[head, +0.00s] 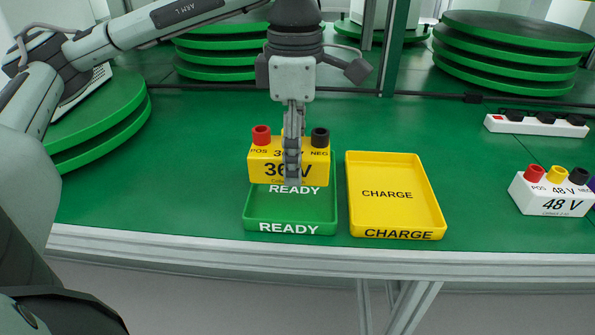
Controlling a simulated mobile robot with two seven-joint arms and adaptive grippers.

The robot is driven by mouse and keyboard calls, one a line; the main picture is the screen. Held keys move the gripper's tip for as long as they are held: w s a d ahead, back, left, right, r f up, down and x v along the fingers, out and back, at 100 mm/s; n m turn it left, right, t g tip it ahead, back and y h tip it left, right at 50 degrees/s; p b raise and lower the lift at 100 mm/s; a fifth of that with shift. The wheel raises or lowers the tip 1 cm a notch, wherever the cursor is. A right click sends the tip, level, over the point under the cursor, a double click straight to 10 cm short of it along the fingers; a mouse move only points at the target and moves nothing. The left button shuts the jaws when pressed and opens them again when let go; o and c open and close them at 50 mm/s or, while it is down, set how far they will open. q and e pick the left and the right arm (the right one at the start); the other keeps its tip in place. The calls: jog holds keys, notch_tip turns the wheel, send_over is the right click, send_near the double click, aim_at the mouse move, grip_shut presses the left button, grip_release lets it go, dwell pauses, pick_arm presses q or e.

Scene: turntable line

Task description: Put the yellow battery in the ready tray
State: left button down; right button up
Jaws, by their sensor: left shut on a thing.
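The yellow battery (262,168), marked 36 V with a red and a black terminal on top, is in the middle of the head view. My left gripper (292,170) comes down from above and is shut on the yellow battery between its two terminals. The battery covers the back part of the green ready tray (290,228); I cannot tell whether it touches the tray or hangs above it. The front part of the tray is bare. My right gripper is not in view.
A yellow charge tray (387,218), empty, stands just right of the ready tray. A white 48 V battery (548,200) sits at the right. A white power strip (536,125) lies behind it. Stacked green discs (508,60) stand at the back. The table's front edge is close to the trays.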

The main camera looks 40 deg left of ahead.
aim_at(298, 190)
pick_arm(q)
jog(key=shift+w+a+f, duration=0.25)
jog(key=shift+w+f, duration=0.1)
jog(key=shift+w, duration=0.2)
jog(key=shift+w+a+f, duration=0.25)
jog(key=shift+w+f, duration=0.1)
jog(key=shift+w, duration=0.15)
notch_tip(298, 190, down, 4)
jog(key=shift+r, duration=0.1)
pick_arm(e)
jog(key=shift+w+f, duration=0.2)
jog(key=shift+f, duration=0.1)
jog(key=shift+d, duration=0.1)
pick_arm(q)
jog(key=shift+f, duration=0.2)
jog(key=c, duration=0.6)
grip_release()
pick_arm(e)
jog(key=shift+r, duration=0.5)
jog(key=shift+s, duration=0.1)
